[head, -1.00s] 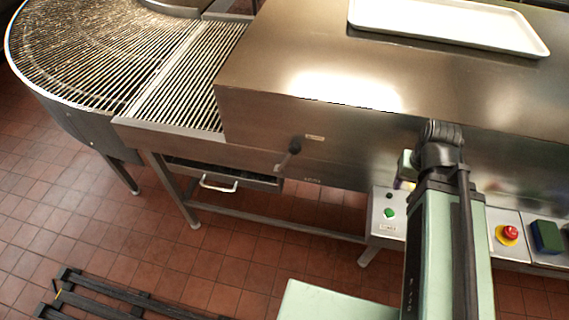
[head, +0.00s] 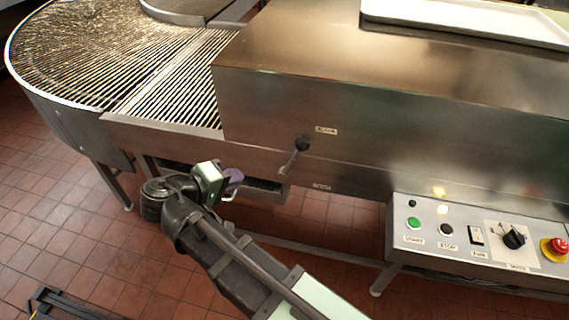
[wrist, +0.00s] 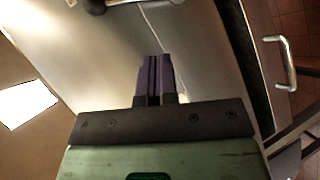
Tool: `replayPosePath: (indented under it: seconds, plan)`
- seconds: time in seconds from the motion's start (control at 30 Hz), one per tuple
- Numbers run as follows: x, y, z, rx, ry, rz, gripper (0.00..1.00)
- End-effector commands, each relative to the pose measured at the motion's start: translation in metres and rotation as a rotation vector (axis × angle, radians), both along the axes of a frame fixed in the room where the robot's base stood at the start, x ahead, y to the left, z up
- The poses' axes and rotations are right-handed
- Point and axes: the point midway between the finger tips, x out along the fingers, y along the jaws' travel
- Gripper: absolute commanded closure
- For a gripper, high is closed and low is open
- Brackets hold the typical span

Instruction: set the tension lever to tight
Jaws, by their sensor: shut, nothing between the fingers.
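The tension lever (head: 291,161) is on the front of the steel housing. It has a dark round hub at its top and a short arm slanting down and slightly left. A small label sits up and right of it and another below right; I cannot read either. My gripper (head: 234,180), with purple fingers, is left of the lever and a little lower, apart from it. In the wrist view the fingers (wrist: 154,78) are shut and empty, pointing along the steel panel. Part of the lever (wrist: 95,5) shows at the top edge, beyond the fingertips.
A drawer handle (wrist: 287,62) is right of the fingers in the wrist view. The slatted curved conveyor (head: 90,60) is at left. A control panel (head: 470,268) with a green button, dial and red emergency stop is at right. A white tray (head: 470,25) lies on the housing.

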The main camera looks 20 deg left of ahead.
Motion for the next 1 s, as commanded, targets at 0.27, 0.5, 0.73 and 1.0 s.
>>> replayPosePath:
  seconds: [0.27, 0.5, 0.73, 1.0]
  plan:
    - [0.014, -0.002, 0.040, 0.001, -0.255, -0.066, 1.00]
    - [0.015, -0.002, 0.039, 0.002, -0.253, -0.066, 1.00]
    - [0.033, -0.013, 0.033, 0.003, -0.251, -0.068, 1.00]
    - [0.083, -0.040, 0.021, 0.002, -0.251, -0.069, 1.00]
